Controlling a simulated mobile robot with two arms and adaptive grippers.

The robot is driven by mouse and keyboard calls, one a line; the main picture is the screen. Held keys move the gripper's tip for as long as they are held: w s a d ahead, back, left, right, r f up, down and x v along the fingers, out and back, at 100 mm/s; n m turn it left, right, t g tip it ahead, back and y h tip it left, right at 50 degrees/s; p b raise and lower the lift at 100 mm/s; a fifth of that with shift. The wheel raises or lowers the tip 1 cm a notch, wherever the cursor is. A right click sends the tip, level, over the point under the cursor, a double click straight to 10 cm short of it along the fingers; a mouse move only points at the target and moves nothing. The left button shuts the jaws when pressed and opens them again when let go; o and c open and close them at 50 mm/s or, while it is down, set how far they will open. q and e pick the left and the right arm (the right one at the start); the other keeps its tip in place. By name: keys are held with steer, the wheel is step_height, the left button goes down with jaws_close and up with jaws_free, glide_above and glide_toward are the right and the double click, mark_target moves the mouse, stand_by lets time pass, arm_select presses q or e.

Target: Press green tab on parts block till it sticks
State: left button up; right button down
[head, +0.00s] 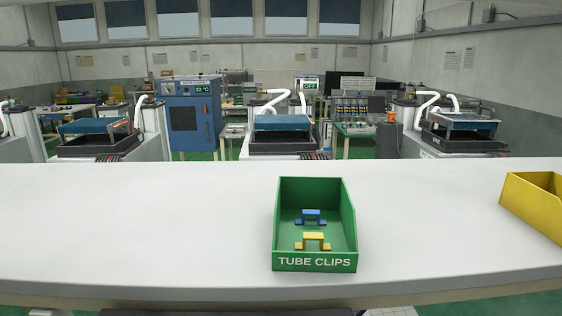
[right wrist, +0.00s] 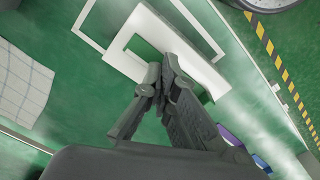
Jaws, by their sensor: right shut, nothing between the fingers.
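No parts block with a green tab can be made out in either view. In the right wrist view my right gripper (right wrist: 162,80) is shut and empty, its dark fingers together over a green floor. A white frame-like piece (right wrist: 165,45) lies beyond the fingertips and is partly hidden by them. My right gripper does not show in the head view. My left gripper is in neither view.
A green bin (head: 315,261) marked TUBE CLIPS stands on the white table (head: 140,220), holding a blue clip (head: 311,215) and a yellow clip (head: 313,238). A yellow bin (head: 535,205) stands at the right edge. The table's left side is clear. Machines stand behind.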

steer(key=shift+f, duration=0.6)
steer(key=shift+s+f, duration=0.1)
steer(key=shift+s, duration=0.05)
stand_by(0.6)
steer(key=shift+s+f, duration=0.15)
steer(key=shift+f, duration=0.05)
stand_by(0.6)
steer(key=shift+r, duration=0.1)
steer(key=r+p, duration=0.2)
steer(key=p, duration=0.1)
steer(key=shift+w+r, duration=0.2)
step_height(320, 180, up, 8)
steer(key=p, duration=0.8)
steer(key=shift+f, duration=0.15)
steer(key=shift+w, duration=0.1)
stand_by(1.0)
